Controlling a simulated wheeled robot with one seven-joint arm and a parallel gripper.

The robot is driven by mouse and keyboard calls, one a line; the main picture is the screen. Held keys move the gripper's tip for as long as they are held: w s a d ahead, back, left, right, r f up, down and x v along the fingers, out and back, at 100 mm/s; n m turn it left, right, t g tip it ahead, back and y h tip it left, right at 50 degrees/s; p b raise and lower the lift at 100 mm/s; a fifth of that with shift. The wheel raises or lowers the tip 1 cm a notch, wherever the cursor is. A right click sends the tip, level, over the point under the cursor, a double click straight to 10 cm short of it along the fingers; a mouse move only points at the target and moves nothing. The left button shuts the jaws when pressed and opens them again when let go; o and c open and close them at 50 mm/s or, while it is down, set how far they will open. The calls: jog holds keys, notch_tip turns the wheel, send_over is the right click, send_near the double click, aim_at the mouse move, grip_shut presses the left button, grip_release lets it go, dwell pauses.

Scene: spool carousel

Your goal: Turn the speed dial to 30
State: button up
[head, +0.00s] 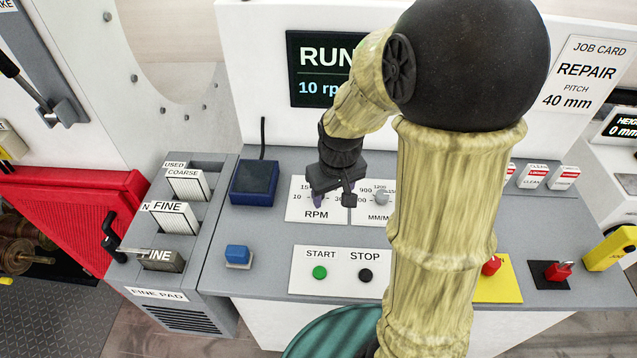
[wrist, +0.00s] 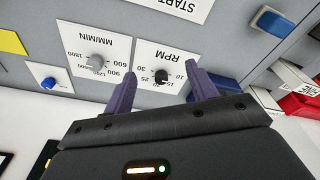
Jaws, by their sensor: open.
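The RPM plate (head: 316,214) shows in the head view, where my gripper hides the knob. My gripper (head: 334,199) is above the plate, jaws apart. In the wrist view, the purple fingers of my gripper (wrist: 161,72) stand left and right of the knob with gaps; I cannot tell their height above it. The pointer's setting is too small to read. The display (head: 318,70) shows "10 rp", partly hidden by my arm.
A grey MM/MIN dial (wrist: 97,62) is beside the RPM plate. A green START button (head: 320,272) and black STOP button (head: 365,276) are in front. A dark blue box (head: 254,183) and a blue button (head: 237,253) are to the left. My arm covers the panel's middle right.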

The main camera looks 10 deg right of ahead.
jog(key=w+r+n+g+p, duration=0.1)
jog(key=w+n+p, duration=0.3)
jog(key=w, duration=0.9)
jog(key=shift+w+r+n+g+p, duration=0.3)
jog(key=shift+r+g+p, duration=0.1)
jog(key=shift+r+p, duration=0.45)
jog(key=shift+f, duration=0.2)
notch_tip(320, 180, down, 17)
jog(key=p, duration=0.6)
jog(key=c, duration=1)
